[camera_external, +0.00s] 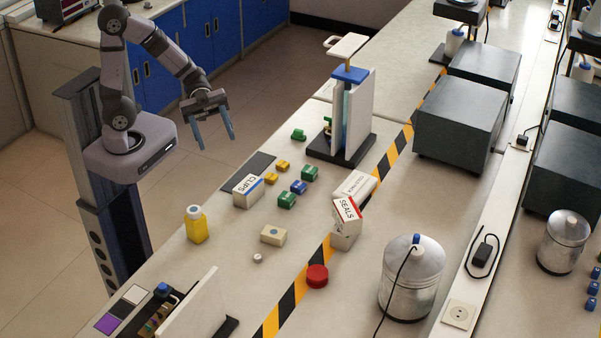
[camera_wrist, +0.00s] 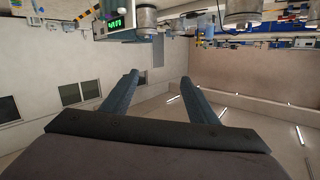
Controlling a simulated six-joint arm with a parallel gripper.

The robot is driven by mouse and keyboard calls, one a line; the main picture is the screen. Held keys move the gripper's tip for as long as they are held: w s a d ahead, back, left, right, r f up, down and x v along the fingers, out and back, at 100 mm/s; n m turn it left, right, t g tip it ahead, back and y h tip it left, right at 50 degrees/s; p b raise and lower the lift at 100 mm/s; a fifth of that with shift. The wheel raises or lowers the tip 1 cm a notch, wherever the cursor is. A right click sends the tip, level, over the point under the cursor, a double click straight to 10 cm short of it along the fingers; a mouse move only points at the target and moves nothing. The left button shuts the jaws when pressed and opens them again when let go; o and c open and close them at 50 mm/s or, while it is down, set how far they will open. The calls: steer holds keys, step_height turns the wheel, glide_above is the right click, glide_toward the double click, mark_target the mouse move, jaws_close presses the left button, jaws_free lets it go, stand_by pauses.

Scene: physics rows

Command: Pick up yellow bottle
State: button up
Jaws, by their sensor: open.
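A yellow bottle (camera_external: 196,227) with a pale cap stands upright near the left edge of the bench in the external view. My gripper (camera_external: 214,142) is raised off the bench's left edge, above and behind the bottle, well apart from it. Its two blue fingers are spread with nothing between them. In the wrist view the fingers of my gripper (camera_wrist: 160,90) are also apart and empty. I cannot make out the bottle in the wrist view, which looks across the room and appears upside down.
A clips box (camera_external: 249,190) and small coloured blocks (camera_external: 287,200) lie beyond the bottle. A beige block (camera_external: 273,235) and a red button (camera_external: 317,276) are to its right. A white panel (camera_external: 190,305) stands nearer the camera. Bench around the bottle is clear.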

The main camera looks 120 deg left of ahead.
steer(key=s+d+m+g+h+b, duration=0.1)
steer(key=s+d+g+h+b, duration=0.15)
steer(key=s+h, duration=0.4)
steer(key=y+p, duration=0.1)
steer(key=y, duration=0.1)
glide_toward(191, 215)
steer(key=shift+m, duration=0.3)
steer(key=x, duration=0.4)
steer(key=shift+w+d+f, duration=0.15)
steer(key=shift+w+f, duration=0.05)
steer(key=shift+f, duration=0.2)
steer(key=shift+p+x, duration=0.35)
steer(key=shift+x, duration=0.75)
steer(key=shift+w+d+r+p, duration=0.15)
steer(key=shift+w+d+p, duration=0.3)
steer(key=shift+d, duration=0.25)
steer(key=shift+w+d+r+p, duration=0.2)
steer(key=shift+w+d+p, duration=0.1)
steer(key=shift+d+p, duration=0.35)
steer(key=shift+x, duration=1.05)
steer(key=shift+f, duration=0.1)
steer(key=shift+c, duration=0.6)
steer(key=shift+a, duration=0.1)
jaws_close()
